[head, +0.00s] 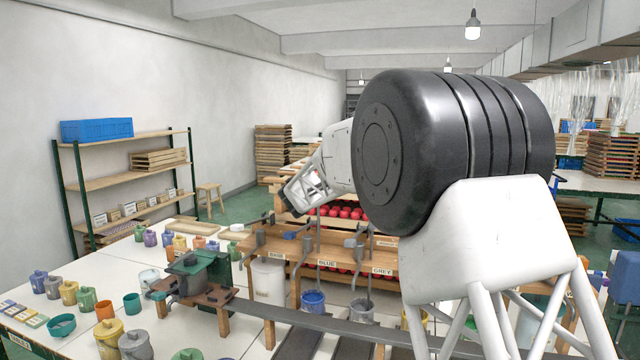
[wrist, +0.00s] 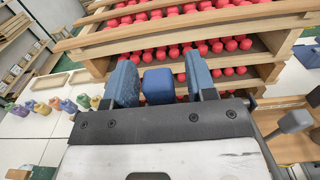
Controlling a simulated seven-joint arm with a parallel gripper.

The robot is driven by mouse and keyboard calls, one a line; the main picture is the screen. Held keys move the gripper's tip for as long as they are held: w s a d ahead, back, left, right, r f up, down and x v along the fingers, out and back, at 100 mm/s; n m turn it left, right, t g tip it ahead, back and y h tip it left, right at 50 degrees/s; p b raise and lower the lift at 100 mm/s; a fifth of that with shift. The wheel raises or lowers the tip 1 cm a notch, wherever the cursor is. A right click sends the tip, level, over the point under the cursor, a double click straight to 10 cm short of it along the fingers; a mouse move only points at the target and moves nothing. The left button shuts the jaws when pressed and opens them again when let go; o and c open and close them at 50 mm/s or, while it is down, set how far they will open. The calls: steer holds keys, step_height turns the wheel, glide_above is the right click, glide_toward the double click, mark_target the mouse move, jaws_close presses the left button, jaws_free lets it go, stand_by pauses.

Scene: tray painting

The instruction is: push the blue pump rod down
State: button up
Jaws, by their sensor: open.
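The pump stand (head: 325,247) carries dispensers labelled BASE, BLUE and GREY. A blue bucket (head: 313,301) stands under the BLUE label (head: 326,263). My gripper (head: 296,203) hangs over the left part of the stand, tilted down. In the wrist view my gripper (wrist: 160,72) is open, with a blue pad on each side. A blue block (wrist: 158,87), seemingly the blue pump rod's top, shows between the pads, nearer the left one. I cannot tell whether it touches them. The rod's shaft below is hidden.
A grey bucket (head: 361,311) and a white bin (head: 268,281) flank the blue bucket.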

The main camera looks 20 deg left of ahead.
steer(key=shift+w+f, duration=0.1)
steer(key=shift+w, duration=0.3)
jaws_close()
